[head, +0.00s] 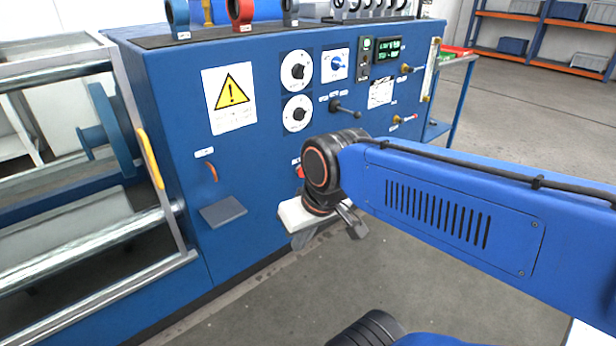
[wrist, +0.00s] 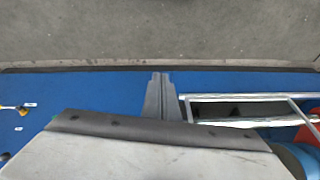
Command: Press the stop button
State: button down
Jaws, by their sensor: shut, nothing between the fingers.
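A small red part (head: 300,171), which looks like the stop button, shows on the front of the blue cabinet. My arm's wrist joint hides most of it. I cannot make out its full shape, and I cannot identify it in the wrist view. Blue cabinet face shows around the fingers there. I cannot tell any contact with the cabinet.
The blue cabinet (head: 250,215) carries a warning sign (head: 231,96), two white dials (head: 297,69), a blue switch (head: 337,63) and a black lever (head: 344,108). A grey ledge (head: 223,211) juts out at left. Metal rails (head: 95,245) stand further left. Floor in front is clear.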

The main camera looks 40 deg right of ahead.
aim_at(304, 173)
jog(key=w+a+f+m+g+y, duration=0.3)
jog(key=w+a+f+m+y, duration=0.2)
jog(key=w+m+y, duration=0.3)
jog(key=w+d+f+m+t+y, duration=0.1)
jog(key=w+d+m+t+y, duration=0.2)
jog(key=w, duration=0.4)
jog(key=w+d+f+m+t+y, duration=0.1)
jog(key=w+d+m+t, duration=0.25)
jog(key=w+m, duration=0.3)
jog(key=w+d+f+m+t+h, duration=0.2)
jog(key=w+d+f+m+t, duration=0.15)
jog(key=d, duration=0.45)
jog(key=w+d+f+m+t+h, duration=0.1)
jog(key=w+d+f+m+t, duration=0.15)
jog(key=w+d+m, duration=0.4)
jog(key=s+d+f+m+t+h, duration=0.1)
jog(key=d+f+m+t+h, duration=0.1)
jog(key=d, duration=0.7)
jog(key=s+d+f+m+t+h, duration=0.2)
jog(key=d+f+m+h, duration=0.3)
jog(key=d, duration=0.5)
jog(key=shift+f+h, duration=0.6)
jog(key=shift+h, duration=0.1)
jog(key=shift+w+t, duration=0.2)
jog(key=shift+t, duration=0.05)
jog(key=w, duration=0.9)
jog(key=w+a, duration=0.1)
jog(key=w, duration=0.3)
jog(key=shift+w, duration=0.35)
